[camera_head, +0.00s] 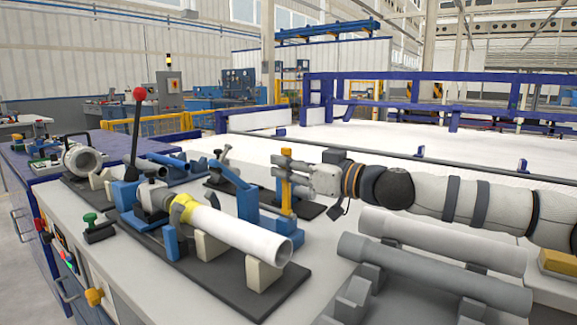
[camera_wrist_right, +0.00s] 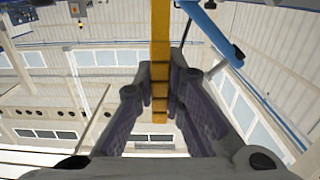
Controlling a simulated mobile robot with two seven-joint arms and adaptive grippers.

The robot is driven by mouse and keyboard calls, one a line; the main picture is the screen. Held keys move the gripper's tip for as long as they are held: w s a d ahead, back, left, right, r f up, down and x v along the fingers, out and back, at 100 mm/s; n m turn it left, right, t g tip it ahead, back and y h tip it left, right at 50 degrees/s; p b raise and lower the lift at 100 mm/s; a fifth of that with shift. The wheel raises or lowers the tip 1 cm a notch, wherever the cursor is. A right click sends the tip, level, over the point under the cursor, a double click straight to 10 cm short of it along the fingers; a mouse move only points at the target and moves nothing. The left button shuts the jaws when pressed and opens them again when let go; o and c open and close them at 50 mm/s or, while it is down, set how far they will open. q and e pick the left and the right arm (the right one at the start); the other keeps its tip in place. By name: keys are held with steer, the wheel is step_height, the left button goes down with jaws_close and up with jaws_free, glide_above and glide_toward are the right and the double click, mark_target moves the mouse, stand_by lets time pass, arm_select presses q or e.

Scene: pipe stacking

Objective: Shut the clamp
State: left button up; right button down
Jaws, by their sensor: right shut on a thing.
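My right gripper (camera_head: 281,165) comes in from the right and is shut on an upright orange handle (camera_head: 286,198). In the right wrist view, the orange handle (camera_wrist_right: 160,55) runs up between the gripper's (camera_wrist_right: 160,88) fingertips. A blue clamp frame (camera_head: 252,207) with a slanted blue arm stands left of the handle on a dark base plate. Whether the clamp is open or shut cannot be told. A white pipe (camera_head: 238,231) with a yellow collar (camera_head: 183,207) lies on beige supports beside it. My left gripper is not in view.
A black lever with a red ball (camera_head: 139,94) rises at the left of the bench. Two grey pipes (camera_head: 440,272) lie on supports at the front right. A yellow block (camera_head: 558,262) sits at the right edge. A blue railing (camera_head: 420,77) stands behind.

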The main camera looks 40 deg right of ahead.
stand_by(0.3)
steer(key=c, duration=1.6)
jaws_free()
steer(key=shift+c, duration=0.2)
steer(key=shift+d, duration=0.1)
